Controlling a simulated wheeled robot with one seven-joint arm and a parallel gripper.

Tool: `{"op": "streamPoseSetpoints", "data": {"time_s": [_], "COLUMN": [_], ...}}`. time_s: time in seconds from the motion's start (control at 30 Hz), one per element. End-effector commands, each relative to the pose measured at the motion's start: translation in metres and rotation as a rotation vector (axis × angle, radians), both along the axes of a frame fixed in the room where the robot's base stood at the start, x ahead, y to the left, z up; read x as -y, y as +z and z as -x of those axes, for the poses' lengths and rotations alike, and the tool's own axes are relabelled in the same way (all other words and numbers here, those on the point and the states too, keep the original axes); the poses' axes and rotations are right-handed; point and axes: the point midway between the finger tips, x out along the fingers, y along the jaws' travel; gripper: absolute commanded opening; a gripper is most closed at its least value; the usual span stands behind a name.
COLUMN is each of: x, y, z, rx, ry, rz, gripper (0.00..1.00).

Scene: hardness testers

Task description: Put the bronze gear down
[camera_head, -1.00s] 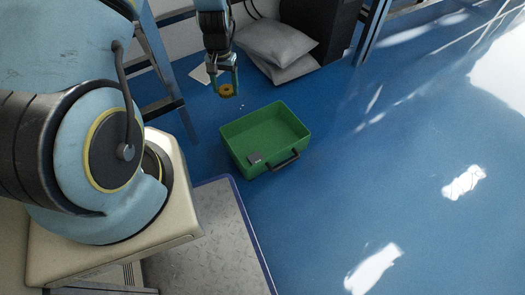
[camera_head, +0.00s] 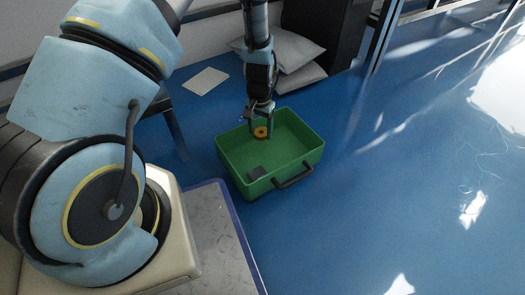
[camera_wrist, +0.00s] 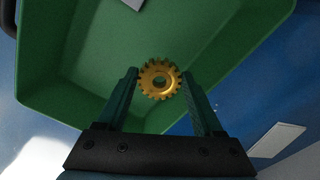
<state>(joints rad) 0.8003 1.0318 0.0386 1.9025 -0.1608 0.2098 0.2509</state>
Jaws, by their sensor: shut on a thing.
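The bronze gear (camera_wrist: 159,80) is a golden toothed ring with a hole in its middle. It sits between the two green fingers of my gripper (camera_wrist: 160,82) in the wrist view. In the head view the gear (camera_head: 261,132) hangs at the tip of my gripper (camera_head: 261,130), over the back part of a green open box (camera_head: 222,158). The same box fills much of the wrist view (camera_wrist: 75,70), behind the gear. My gripper is shut on the gear. How high the gear is above the box floor I cannot tell.
The box has a dark handle (camera_head: 294,175) at the front. Grey cushions (camera_head: 300,75) are stacked behind it, and a white sheet (camera_head: 206,81) lies left. Blue floor to the right is clear.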

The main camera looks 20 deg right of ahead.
Motion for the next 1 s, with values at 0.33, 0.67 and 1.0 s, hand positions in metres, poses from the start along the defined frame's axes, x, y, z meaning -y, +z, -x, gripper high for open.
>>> {"op": "streamPoseSetpoints", "data": {"time_s": [0.33,0.67,1.0], "x": [0.000,0.000,0.000], "y": [-0.049,-0.069,-0.072], "z": [0.000,-0.001,0.000], "rx": [-0.001,0.001,0.000], "ry": [0.001,0.001,0.001], "rz": [-0.001,0.001,0.000], "gripper": [0.00,0.00,0.82]}}
